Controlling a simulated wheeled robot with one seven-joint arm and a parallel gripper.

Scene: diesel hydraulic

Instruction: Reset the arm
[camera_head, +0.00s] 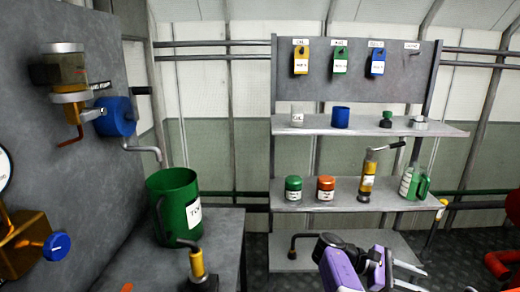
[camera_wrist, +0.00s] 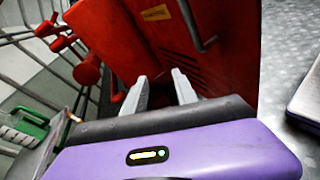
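My arm (camera_head: 341,268) shows in purple, grey and black at the bottom of the head view, in front of the lower shelves. Beyond the fingers stands a red cabinet-like body (camera_wrist: 175,45) with a handle and a yellow label.
A shelf rack (camera_head: 365,127) holds jars, cups and a green jug (camera_head: 415,185). Tags hang above it. A green bucket (camera_head: 178,208) stands on the grey bench (camera_head: 213,228) at left. A blue-handled valve (camera_head: 57,246) juts from the left panel. Red equipment (camera_head: 505,262) stands at right.

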